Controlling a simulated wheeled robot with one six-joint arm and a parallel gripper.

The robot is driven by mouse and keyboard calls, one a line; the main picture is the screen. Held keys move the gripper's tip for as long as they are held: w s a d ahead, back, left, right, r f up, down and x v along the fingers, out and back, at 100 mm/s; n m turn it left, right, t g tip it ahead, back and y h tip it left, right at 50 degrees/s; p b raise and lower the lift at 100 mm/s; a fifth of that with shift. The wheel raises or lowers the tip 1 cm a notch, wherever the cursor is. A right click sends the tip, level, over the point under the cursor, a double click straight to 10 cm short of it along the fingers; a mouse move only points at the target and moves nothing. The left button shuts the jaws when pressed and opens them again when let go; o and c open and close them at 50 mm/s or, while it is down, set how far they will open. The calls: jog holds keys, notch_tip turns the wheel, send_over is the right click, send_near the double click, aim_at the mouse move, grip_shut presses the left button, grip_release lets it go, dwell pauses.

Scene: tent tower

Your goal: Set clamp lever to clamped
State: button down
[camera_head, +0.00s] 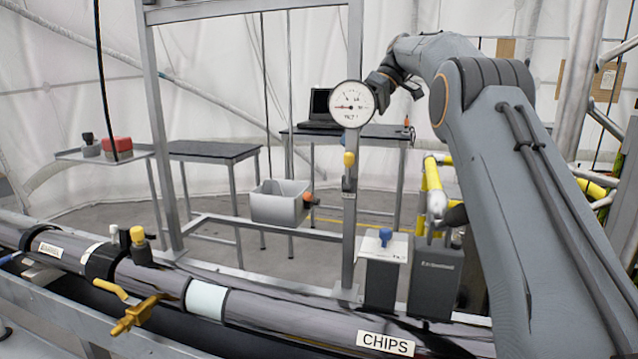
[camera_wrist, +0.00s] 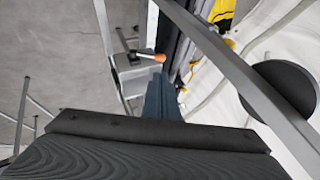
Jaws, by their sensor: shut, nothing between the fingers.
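A metal post (camera_head: 351,225) carries the gauge. A long dark pipe (camera_head: 270,318) with brass fittings (camera_head: 135,313) crosses the front. A grey bin (camera_head: 280,203), a box with a blue knob (camera_head: 381,280) and a dark box (camera_head: 432,285) stand behind it. Tables with a laptop (camera_head: 320,105) are farther back.

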jog(key=p, duration=0.3)
send_near(312, 199)
jog(key=a+f, duration=0.3)
jog(key=shift+s+a+f, duration=0.4)
jog(key=shift+a+f, duration=0.05)
jog(key=shift+a, duration=0.05)
